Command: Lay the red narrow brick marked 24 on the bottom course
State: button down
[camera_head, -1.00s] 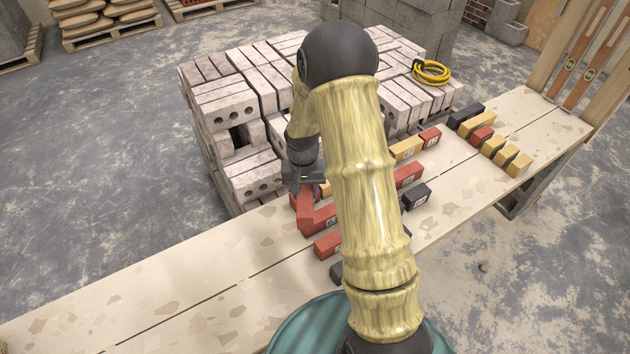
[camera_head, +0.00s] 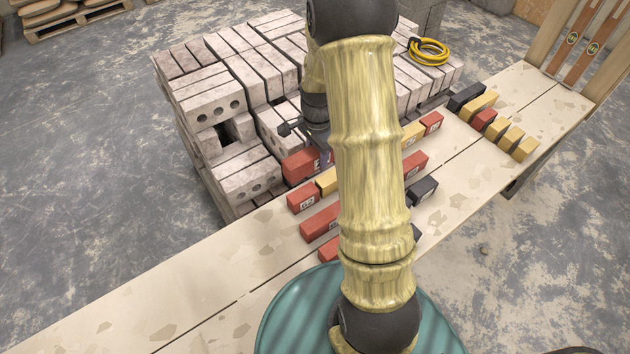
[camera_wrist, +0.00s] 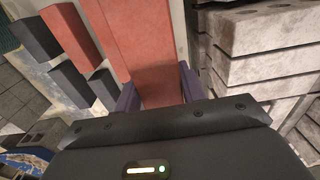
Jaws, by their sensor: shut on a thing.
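My gripper (camera_head: 322,158) is shut on a red brick (camera_head: 300,165) with a pale mark that I cannot read for certain. In the head view the brick is beyond the plank's far edge, in front of the pallet of grey blocks. Its height above the plank is hard to judge. In the wrist view the red brick (camera_wrist: 140,35) runs away between the two purple fingers. My arm hides the middle of the plank. I cannot pick out for certain which bricks form the bottom course.
Loose red bricks (camera_head: 320,222), a yellow brick (camera_head: 327,182) and a black brick (camera_head: 423,190) lie on the plank bench (camera_head: 200,290). More bricks sit at its right end. Grey blocks (camera_head: 205,85) stand close behind the gripper. The plank's left half is clear.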

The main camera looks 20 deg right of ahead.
aim_at(318, 168)
dwell(0.3)
jog(key=shift+f, duration=3.05)
jog(key=shift+f, duration=0.1)
jog(key=shift+f, duration=1.75)
jog(key=shift+f, duration=0.1)
jog(key=c, duration=0.8)
grip_release()
jog(key=shift+b, duration=0.3)
jog(key=shift+c, duration=0.2)
